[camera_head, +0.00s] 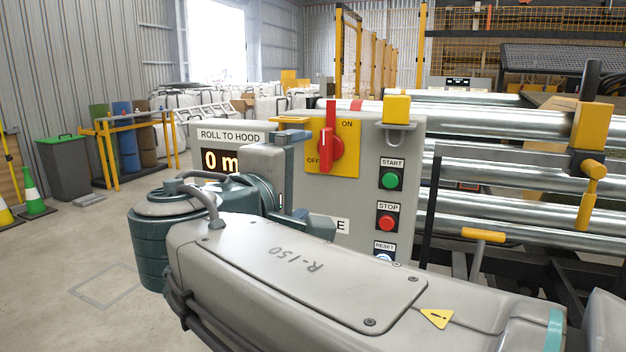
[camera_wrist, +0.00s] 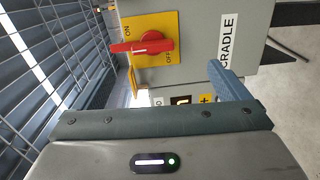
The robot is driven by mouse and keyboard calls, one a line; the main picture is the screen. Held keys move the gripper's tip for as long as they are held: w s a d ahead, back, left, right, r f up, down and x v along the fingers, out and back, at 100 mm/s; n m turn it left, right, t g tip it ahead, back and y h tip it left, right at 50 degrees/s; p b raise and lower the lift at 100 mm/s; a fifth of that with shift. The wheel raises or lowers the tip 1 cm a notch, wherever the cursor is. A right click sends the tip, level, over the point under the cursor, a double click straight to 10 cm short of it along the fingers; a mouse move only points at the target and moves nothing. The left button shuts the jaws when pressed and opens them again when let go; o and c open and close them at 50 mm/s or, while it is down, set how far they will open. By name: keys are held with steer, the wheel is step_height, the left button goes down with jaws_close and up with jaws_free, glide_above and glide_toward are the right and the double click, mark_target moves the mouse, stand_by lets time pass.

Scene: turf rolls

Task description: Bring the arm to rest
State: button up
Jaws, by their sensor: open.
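My arm reaches from the lower right of the head view toward a grey control panel (camera_head: 295,190). My gripper (camera_head: 306,180) is open in front of the panel, with no object seen between its fingers. One blue-grey finger (camera_wrist: 228,82) shows clearly in the wrist view; the other is hard to make out there. A red rotary switch (camera_head: 327,148) on a yellow plate is right of the gripper, its handle upright. It also shows in the wrist view (camera_wrist: 143,47). Whether a finger touches the panel cannot be told.
The panel carries a green start button (camera_head: 390,180), a red stop button (camera_head: 387,222) and a display (camera_head: 219,161) reading 0 m, partly hidden. Metal rollers (camera_head: 490,120) and yellow-handled levers (camera_head: 588,190) stand at the right. Open floor (camera_head: 60,285) lies left, with a bin (camera_head: 65,168) and cones beyond.

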steer(key=s+d+f+m+g+p, duration=0.15)
steer(key=d+m+g+p, duration=0.25)
steer(key=d+g+p, duration=0.7)
steer(key=s+d+r+m+g+y+p, duration=0.1)
steer(key=s+d+m+y+p, duration=0.5)
steer(key=p, duration=1.4)
steer(key=s+d+m+g, duration=0.1)
steer(key=s+d+m, duration=0.1)
steer(key=s+m, duration=0.1)
steer(key=shift+s+m+p, duration=0.3)
steer(key=shift+s+p, duration=0.05)
steer(key=shift+s, duration=0.35)
